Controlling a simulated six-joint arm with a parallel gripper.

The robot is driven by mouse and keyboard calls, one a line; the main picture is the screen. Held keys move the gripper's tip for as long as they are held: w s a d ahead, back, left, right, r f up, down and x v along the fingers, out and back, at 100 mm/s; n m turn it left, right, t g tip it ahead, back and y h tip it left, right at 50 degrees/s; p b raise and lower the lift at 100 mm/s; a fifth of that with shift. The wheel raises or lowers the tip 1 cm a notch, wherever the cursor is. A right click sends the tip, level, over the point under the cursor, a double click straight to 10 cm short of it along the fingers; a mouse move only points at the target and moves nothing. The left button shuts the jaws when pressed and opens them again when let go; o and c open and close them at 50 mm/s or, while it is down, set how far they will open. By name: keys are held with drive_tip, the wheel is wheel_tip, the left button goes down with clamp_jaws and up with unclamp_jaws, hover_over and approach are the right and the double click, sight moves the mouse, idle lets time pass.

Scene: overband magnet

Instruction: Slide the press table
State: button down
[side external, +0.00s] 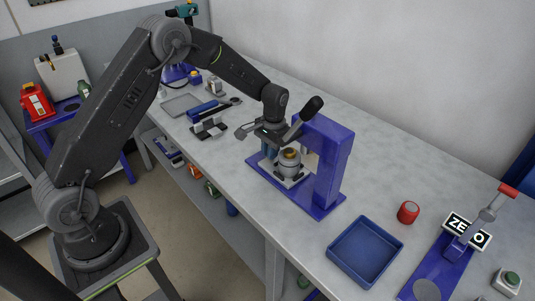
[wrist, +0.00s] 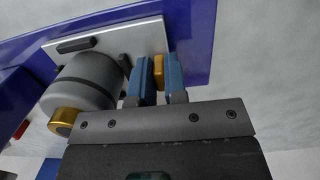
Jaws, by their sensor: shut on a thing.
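The blue press (side external: 334,168) stands on the workbench with its black-knobbed lever at the top. Its press table, a pale plate (side external: 286,180), lies on the blue base and carries a grey cylinder with a brass top (side external: 289,160). In the wrist view the plate (wrist: 108,46) shows with the grey cylinder (wrist: 88,82) left of my fingers. My gripper (wrist: 159,74) has its blue fingers shut on a small yellow post (wrist: 158,70) at the plate's edge. In the side view my gripper (side external: 268,152) is at the press's left side, partly hidden.
A blue tray (side external: 365,250) and a red cylinder (side external: 408,212) stand right of the press. A blue fixture with a ZERO sign (side external: 467,231) is farther right. Tools and a grey tray (side external: 180,105) lie to the left. The bench behind the press is clear.

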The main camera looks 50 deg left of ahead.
sight(283, 150)
drive_tip(key=shift+d+r, duration=0.1)
drive_tip(key=shift+d, duration=2.45)
drive_tip(key=c, duration=1.1)
unclamp_jaws()
